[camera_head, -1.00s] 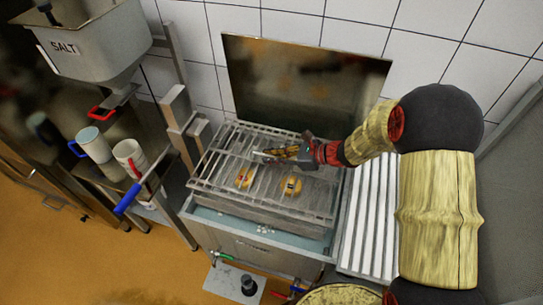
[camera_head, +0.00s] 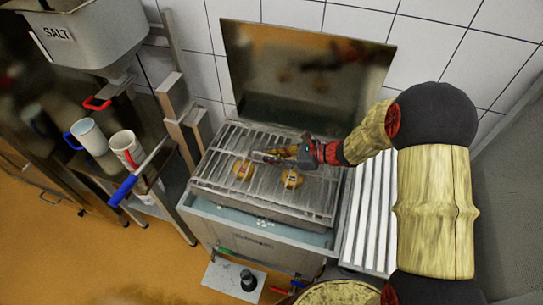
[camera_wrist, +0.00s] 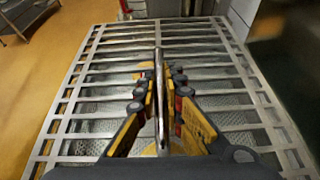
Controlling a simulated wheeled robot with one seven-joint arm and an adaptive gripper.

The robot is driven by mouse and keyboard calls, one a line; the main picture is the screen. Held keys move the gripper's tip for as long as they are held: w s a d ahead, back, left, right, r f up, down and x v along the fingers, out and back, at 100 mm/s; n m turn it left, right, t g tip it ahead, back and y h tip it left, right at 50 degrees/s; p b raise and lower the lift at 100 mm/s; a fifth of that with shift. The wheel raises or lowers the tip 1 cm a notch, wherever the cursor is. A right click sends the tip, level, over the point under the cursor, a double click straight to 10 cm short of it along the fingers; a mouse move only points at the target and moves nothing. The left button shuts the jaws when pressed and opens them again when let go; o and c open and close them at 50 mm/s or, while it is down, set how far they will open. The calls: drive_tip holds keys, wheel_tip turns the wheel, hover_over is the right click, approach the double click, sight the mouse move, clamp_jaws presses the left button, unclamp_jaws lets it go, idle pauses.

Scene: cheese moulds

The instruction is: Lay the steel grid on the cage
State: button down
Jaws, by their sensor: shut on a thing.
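The steel grid (camera_head: 215,168) is a flat frame of parallel bars in the basin, lying level over the cage (camera_head: 262,210), whose grey side shows under the grid's front edge. Whether grid and cage touch all round I cannot tell. My gripper (camera_head: 272,157) is over the middle of the grid, its yellow fingers shut on the grid's central bar. In the wrist view the fingers (camera_wrist: 160,100) close on either side of this bar, and the grid (camera_wrist: 90,45) spreads out both ways.
The basin (camera_head: 205,212) holds bluish liquid and has a raised steel lid (camera_head: 300,75) behind. A ribbed white drainer (camera_head: 368,225) is at the right. Mugs (camera_head: 125,147), a blue-handled tool (camera_head: 124,190) and a salt hopper (camera_head: 85,40) are at the left.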

drive_tip(key=shift+f+b, duration=0.4)
idle(0.4)
drive_tip(key=c, duration=1.9)
unclamp_jaws()
drive_tip(key=shift+o, duration=0.4)
drive_tip(key=shift+s+f, duration=0.1)
drive_tip(key=shift+f, duration=0.1)
drive_tip(key=v, duration=1.2)
drive_tip(key=shift+r, duration=0.1)
